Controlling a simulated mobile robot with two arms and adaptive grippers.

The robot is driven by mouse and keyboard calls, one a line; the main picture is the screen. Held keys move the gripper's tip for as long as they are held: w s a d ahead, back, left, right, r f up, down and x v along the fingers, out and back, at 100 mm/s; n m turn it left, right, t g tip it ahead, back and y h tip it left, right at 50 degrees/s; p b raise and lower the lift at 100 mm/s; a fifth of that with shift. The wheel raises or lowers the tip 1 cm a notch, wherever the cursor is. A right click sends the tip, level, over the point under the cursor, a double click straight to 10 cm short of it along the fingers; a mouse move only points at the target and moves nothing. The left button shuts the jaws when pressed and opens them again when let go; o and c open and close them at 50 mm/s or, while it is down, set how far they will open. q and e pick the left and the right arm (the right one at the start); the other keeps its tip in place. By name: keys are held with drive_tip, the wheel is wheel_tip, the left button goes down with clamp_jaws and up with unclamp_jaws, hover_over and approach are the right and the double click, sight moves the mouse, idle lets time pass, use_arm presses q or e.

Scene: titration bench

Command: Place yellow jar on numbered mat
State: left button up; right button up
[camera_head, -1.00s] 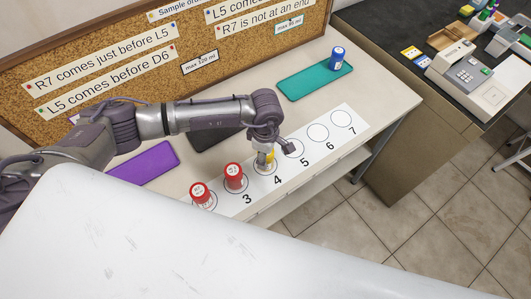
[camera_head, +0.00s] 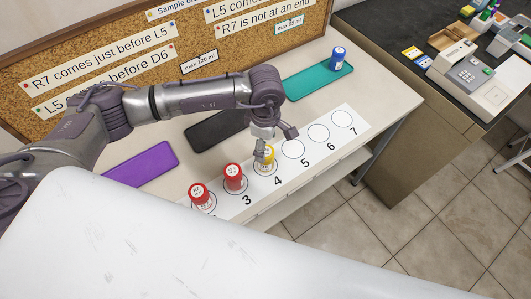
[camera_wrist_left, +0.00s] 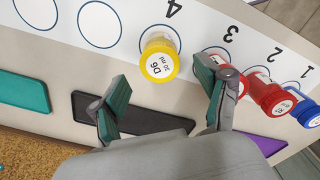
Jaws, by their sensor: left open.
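The yellow-capped jar (camera_head: 268,156), labelled D6 in the left wrist view (camera_wrist_left: 160,60), stands upright on the circle by number 4 of the white numbered mat (camera_head: 319,147). My left gripper (camera_head: 265,147) is just above and beside the jar and partly covers it in the head view. In the left wrist view its two fingers (camera_wrist_left: 162,98) are spread apart with nothing between them, and the jar stands clear beyond their tips. My right gripper is not in view.
Two red-capped jars (camera_head: 233,174) (camera_head: 199,192) stand beside the yellow one on the mat. A blue-capped jar (camera_wrist_left: 307,112) is by number 1. Circles 5, 6 and 7 are empty. Another blue-capped jar (camera_head: 338,56) stands on the teal mat (camera_head: 307,84). Purple (camera_head: 141,164) and black (camera_head: 213,130) mats are empty.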

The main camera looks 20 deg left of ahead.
use_arm(q)
wheel_tip(320, 180, up, 6)
drive_tip(key=shift+f+b, duration=0.1)
drive_tip(key=shift+b, duration=0.4)
